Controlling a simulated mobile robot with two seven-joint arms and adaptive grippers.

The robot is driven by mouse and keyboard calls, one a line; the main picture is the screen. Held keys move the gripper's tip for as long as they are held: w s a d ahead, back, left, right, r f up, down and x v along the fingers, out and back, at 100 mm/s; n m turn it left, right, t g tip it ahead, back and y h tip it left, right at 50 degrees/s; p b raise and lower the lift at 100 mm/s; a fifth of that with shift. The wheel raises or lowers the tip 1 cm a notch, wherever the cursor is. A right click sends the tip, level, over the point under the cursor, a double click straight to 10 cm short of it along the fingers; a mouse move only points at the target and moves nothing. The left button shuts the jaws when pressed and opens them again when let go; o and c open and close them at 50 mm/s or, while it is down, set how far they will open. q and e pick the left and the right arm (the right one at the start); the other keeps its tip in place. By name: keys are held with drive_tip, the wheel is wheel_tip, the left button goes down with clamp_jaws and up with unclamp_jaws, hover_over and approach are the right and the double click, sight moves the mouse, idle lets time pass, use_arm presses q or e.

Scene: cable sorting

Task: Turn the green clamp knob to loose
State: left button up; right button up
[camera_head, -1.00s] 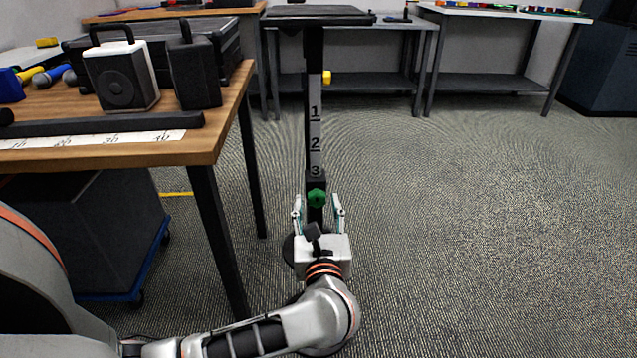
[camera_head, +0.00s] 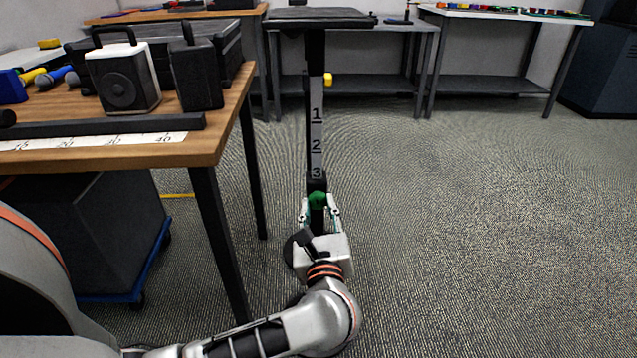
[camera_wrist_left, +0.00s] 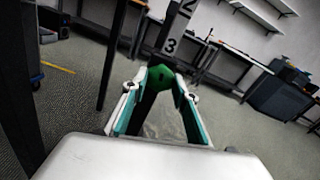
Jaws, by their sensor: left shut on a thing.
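The green clamp knob (camera_head: 317,199) sits on the front of a dark upright post (camera_head: 316,150), just below the printed numbers 1, 2 and 3. My left gripper (camera_head: 319,207) reaches it from below and in front. In the left wrist view the green knob (camera_wrist_left: 160,78) lies between the two teal-lined fingers of my left gripper (camera_wrist_left: 160,92), which are shut on it. The knob's sides are partly hidden by the fingers. My right gripper is in neither view.
The post carries a flat black top (camera_head: 320,17). A wooden table (camera_head: 215,140) with a speaker (camera_head: 123,78), a dark box and a ruler strip stands at the left. Benches (camera_head: 500,12) line the back. The floor (camera_head: 480,230) at the right is clear.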

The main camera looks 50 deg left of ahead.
use_arm(q)
drive_tip(key=n, duration=0.4)
drive_tip(key=shift+n, duration=0.3)
drive_tip(key=n, duration=0.9)
drive_tip(key=shift+n, duration=2)
drive_tip(key=o, duration=1.1)
